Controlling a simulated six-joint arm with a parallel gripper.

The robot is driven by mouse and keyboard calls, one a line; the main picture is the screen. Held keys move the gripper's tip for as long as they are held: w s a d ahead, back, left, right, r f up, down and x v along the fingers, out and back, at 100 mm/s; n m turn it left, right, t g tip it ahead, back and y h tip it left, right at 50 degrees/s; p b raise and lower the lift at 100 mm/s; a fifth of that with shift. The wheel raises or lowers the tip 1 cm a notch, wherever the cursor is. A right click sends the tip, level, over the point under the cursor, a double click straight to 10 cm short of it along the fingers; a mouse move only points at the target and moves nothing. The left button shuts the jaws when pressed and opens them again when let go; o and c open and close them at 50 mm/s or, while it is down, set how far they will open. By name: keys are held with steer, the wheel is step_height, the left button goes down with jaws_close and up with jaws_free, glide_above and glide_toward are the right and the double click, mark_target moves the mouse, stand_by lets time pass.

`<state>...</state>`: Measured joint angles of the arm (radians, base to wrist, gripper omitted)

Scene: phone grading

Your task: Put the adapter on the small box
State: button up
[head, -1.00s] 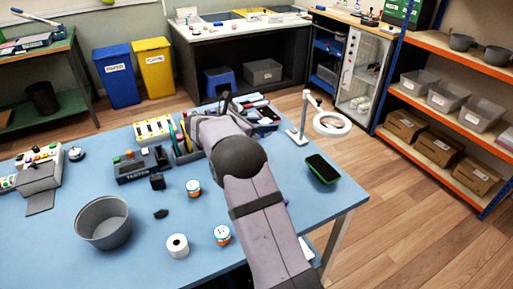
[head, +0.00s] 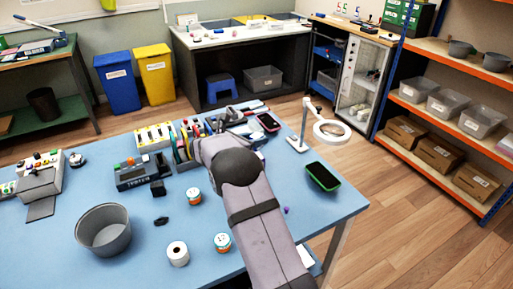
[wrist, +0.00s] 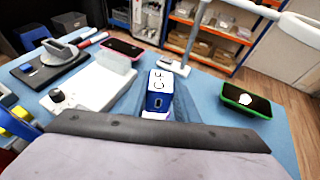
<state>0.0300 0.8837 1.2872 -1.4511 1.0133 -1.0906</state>
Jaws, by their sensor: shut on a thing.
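My gripper (head: 228,118) is over the far middle of the blue table in the head view. Its fingers are hardly visible there, behind my wrist. In the wrist view, a small blue block (wrist: 157,97) with a pale, lettered top and a port in its near face stands just ahead of my gripper. I cannot tell for certain which thing is the small box. A small black cube (head: 158,189) stands on the table left of my arm, below the grey tester (head: 140,174).
A grey bucket (head: 103,229), small jars (head: 194,196) and a white roll (head: 178,253) stand left of my arm. A white device (wrist: 92,92) lies left of the block.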

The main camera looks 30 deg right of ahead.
steer(key=shift+f, duration=1.9)
steer(key=shift+f, duration=0.15)
steer(key=o, duration=1)
steer(key=shift+a+r, duration=0.1)
steer(key=shift+r, duration=0.1)
steer(key=b+v, duration=0.1)
steer(key=v, duration=1.1)
steer(key=shift+b, duration=0.4)
